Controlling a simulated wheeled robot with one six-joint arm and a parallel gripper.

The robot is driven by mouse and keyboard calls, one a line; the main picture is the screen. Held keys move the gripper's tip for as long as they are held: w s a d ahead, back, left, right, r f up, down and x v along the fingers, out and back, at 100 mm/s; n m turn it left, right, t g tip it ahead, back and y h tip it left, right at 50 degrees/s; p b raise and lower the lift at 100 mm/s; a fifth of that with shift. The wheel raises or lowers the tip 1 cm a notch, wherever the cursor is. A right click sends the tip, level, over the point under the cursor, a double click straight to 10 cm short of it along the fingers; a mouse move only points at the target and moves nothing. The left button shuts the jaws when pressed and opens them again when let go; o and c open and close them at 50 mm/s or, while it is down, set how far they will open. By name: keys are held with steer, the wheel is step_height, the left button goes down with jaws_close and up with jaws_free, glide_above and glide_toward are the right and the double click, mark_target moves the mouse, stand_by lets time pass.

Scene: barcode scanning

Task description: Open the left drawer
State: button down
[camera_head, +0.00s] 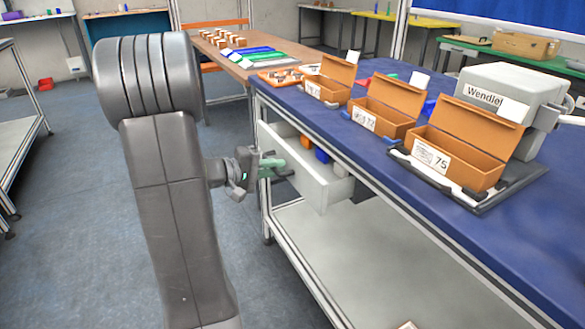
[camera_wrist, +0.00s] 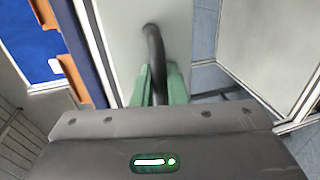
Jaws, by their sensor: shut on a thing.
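The left drawer (camera_head: 312,181) hangs under the blue-topped workbench. It is pulled partly out, and coloured items show inside it. My gripper (camera_head: 270,166) is at the drawer's front, at its handle. In the wrist view the green fingers of my gripper (camera_wrist: 160,84) are shut on the dark curved handle (camera_wrist: 153,45). The light grey drawer front (camera_wrist: 185,28) fills the upper middle of that view. The handle's lower end is hidden between the fingers and behind the gripper body.
The blue bench top (camera_head: 360,118) carries open cardboard boxes (camera_head: 465,145) and a grey machine (camera_head: 512,85). A lower shelf (camera_head: 325,250) lies below the drawer. A wooden table (camera_head: 225,55) stands behind.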

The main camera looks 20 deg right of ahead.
steer(key=f+b+v, duration=0.1)
steer(key=f+v, duration=0.2)
steer(key=v, duration=1.1)
steer(key=shift+s+a+b, duration=0.15)
steer(key=shift+a+b, duration=0.15)
steer(key=c, duration=1.8)
jaws_free()
steer(key=shift+c, duration=0.2)
steer(key=shift+a, duration=0.1)
steer(key=p+v, duration=0.3)
steer(key=v, duration=1)
steer(key=shift+a, duration=0.3)
steer(key=shift+s+d+r, duration=0.1)
